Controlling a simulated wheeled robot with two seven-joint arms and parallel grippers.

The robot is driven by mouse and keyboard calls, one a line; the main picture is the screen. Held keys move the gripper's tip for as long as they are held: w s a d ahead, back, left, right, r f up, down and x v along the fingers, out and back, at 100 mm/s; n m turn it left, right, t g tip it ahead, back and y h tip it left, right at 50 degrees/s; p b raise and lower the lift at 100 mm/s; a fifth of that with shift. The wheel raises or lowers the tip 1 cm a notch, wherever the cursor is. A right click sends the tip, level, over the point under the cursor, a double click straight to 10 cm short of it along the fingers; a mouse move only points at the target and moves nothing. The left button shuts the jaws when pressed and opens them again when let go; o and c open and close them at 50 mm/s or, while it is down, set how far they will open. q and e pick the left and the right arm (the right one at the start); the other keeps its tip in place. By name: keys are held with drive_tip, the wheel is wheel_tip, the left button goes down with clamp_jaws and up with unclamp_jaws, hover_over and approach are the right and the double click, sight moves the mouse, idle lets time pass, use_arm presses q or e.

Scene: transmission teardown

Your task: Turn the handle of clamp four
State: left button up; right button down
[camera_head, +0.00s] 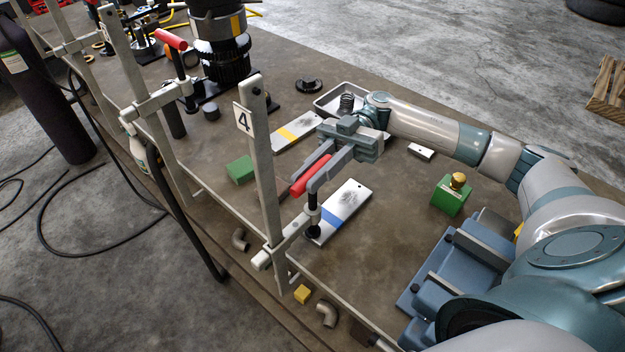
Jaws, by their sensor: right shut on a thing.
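Clamp four (262,165) is a grey bar clamp with a white "4" label (243,119), fixed upright at the table's near edge. Its red handle (309,181) sits at the top of a dark screw, to the right of the bar. My right gripper (313,172) comes in from the right and is shut on the red handle, with a finger on each side of it. The screw's lower end (313,231) is near the plate with a blue stripe (338,212). My left gripper is not in view.
More clamps (160,100) stand along the edge to the left, one with a red handle (170,39). A green block (240,169), a yellow-striped plate (297,131) and a green box with a brass knob (451,196) lie around. Pipe elbows (326,314) lie near the front edge.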

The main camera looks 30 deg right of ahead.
drive_tip(key=n+g+h+b, duration=0.1)
drive_tip(key=n+g, duration=0.1)
drive_tip(key=n+g+h+b, duration=0.2)
drive_tip(key=g, duration=0.1)
drive_tip(key=shift+w+f+g+h, duration=0.1)
drive_tip(key=shift+g+h, duration=0.2)
use_arm(q)
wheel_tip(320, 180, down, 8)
drive_tip(key=b, duration=0.4)
use_arm(e)
drive_tip(key=n+g+h, duration=0.2)
drive_tip(key=h, duration=0.1)
drive_tip(key=shift+n, duration=0.3)
drive_tip(key=n+g+h+b, duration=0.1)
drive_tip(key=b, duration=0.1)
drive_tip(key=shift+h+b, duration=0.4)
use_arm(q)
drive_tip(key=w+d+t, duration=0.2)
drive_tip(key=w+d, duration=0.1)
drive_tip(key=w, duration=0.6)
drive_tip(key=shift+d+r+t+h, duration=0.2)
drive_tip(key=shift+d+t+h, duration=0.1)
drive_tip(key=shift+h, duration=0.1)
use_arm(e)
drive_tip(key=c, duration=1.6)
unclamp_jaws()
drive_tip(key=shift+c, duration=0.2)
drive_tip(key=shift+r, duration=0.2)
